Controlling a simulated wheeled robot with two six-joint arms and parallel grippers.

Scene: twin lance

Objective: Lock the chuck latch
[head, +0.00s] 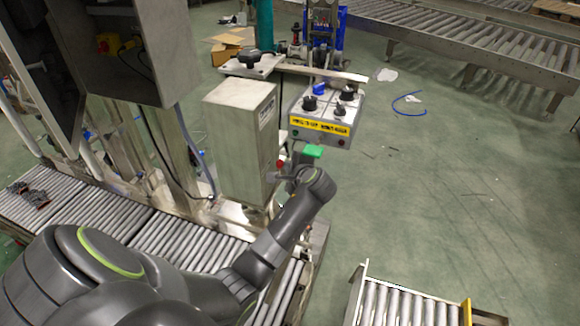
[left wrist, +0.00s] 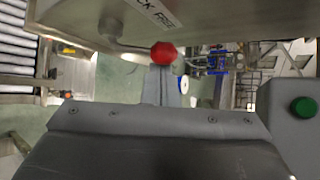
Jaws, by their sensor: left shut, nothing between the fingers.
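The chuck latch shows as a lever with a red knob (head: 280,164) low on the right side of the grey steel cabinet (head: 238,135). In the left wrist view the red knob (left wrist: 163,53) sits on a bent metal rod under the cabinet's labelled face (left wrist: 205,20). My left gripper (head: 290,169) is beside the knob, partly hidden by my own wrist. In the left wrist view its narrow grey fingers (left wrist: 165,80) are together, empty, and in line with the knob. I cannot tell whether they touch it. My right gripper is not in view.
A control box (head: 325,117) with black knobs and a yellow label stands behind my left gripper. A green part (head: 313,151) is close to my wrist. Roller conveyors (head: 190,240) run below the cabinet. Open green floor lies to the right.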

